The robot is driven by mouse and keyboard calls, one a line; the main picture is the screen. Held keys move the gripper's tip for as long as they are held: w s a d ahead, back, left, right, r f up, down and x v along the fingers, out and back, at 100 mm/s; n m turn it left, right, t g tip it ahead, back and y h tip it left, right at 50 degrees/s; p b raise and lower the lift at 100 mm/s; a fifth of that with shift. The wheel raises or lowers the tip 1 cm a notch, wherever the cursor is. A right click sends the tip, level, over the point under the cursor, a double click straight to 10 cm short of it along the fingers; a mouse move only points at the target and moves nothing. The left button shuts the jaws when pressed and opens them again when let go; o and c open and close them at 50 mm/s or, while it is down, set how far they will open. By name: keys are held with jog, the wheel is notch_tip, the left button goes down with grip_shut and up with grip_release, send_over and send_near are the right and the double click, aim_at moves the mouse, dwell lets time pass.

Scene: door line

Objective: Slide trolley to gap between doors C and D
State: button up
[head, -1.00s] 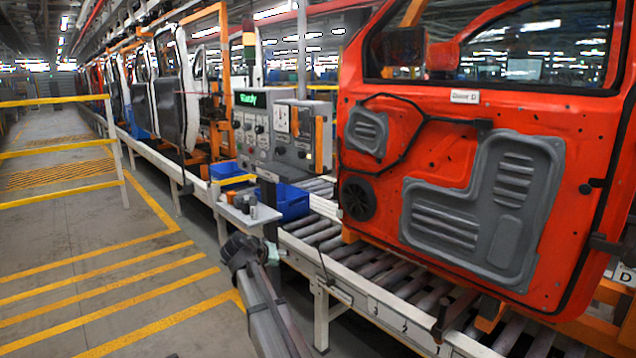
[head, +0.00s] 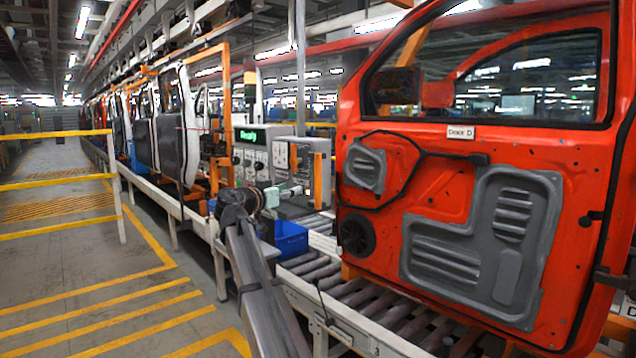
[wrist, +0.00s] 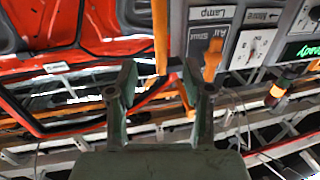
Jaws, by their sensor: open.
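Red door D (head: 450,230), labelled "Door D", hangs over the roller line at the right of the head view. A pale door (head: 185,125) hangs farther left; I cannot read a label on it, so whether it is door C is unclear. A grey control console (head: 285,160) stands in the gap between them. I cannot pick out a separate trolley. In the wrist view my gripper (wrist: 158,78) is open and empty, with its two fingers apart. An orange post (wrist: 160,35) and the console's labelled panel (wrist: 235,40) show beyond them, upside down. The red door's edge is at upper left.
A blue bin (head: 291,238) sits on the line below the console. The roller conveyor (head: 375,310) runs under door D. Yellow railings (head: 60,182) stand at left. The floor aisle with yellow stripes (head: 120,310) is clear.

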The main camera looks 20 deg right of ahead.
aim_at(316, 182)
jog(key=p+x, duration=0.3)
jog(key=x, duration=1.2)
jog(key=shift+c, duration=0.4)
grip_shut()
